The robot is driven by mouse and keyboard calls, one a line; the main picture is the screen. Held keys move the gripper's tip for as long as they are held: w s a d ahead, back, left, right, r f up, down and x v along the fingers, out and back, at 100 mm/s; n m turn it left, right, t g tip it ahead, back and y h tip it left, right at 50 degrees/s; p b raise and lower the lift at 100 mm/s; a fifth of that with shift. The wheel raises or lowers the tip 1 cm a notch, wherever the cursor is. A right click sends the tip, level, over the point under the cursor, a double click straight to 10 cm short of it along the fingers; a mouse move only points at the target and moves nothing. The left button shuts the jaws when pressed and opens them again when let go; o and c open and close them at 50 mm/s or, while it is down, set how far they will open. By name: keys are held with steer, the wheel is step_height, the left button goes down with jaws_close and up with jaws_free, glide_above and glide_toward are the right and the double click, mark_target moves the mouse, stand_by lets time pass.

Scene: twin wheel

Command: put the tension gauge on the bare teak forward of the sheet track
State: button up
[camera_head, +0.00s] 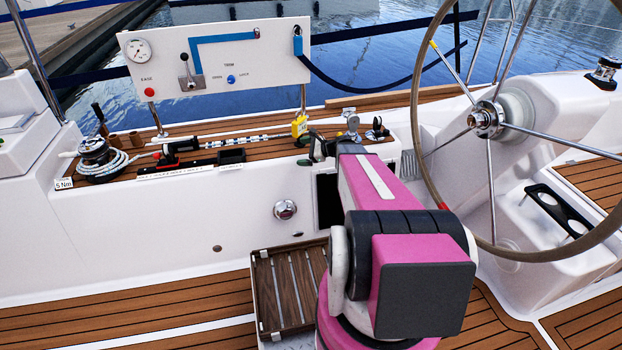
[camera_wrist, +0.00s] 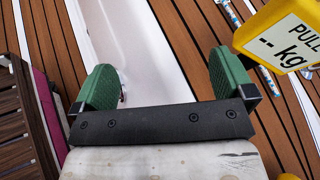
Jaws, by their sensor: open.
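The tension gauge (camera_head: 299,127) is a yellow device on the teak-topped side deck, left of my arm. In the wrist view the tension gauge (camera_wrist: 285,40) is at the upper right, its display reading "PULL -- kg", outside the fingers. My gripper (camera_wrist: 165,82) is open, its two green fingertips apart with only white moulding and teak beyond them.
A striped rope (camera_head: 235,140) runs along the deck. A white control panel (camera_head: 217,62) rises behind. The steering wheel (camera_head: 484,118) is at right.

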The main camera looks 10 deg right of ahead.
steer(key=s+a+f+n+g+h, duration=0.1)
steer(key=s+a+n+g+h, duration=0.4)
steer(key=s+n, duration=0.6)
steer(key=s+d+r+n+g+h, duration=0.2)
steer(key=s+d+n+h, duration=0.1)
steer(key=s+n+h, duration=0.4)
steer(key=shift+s+n, duration=0.4)
steer(key=shift+s, duration=0.75)
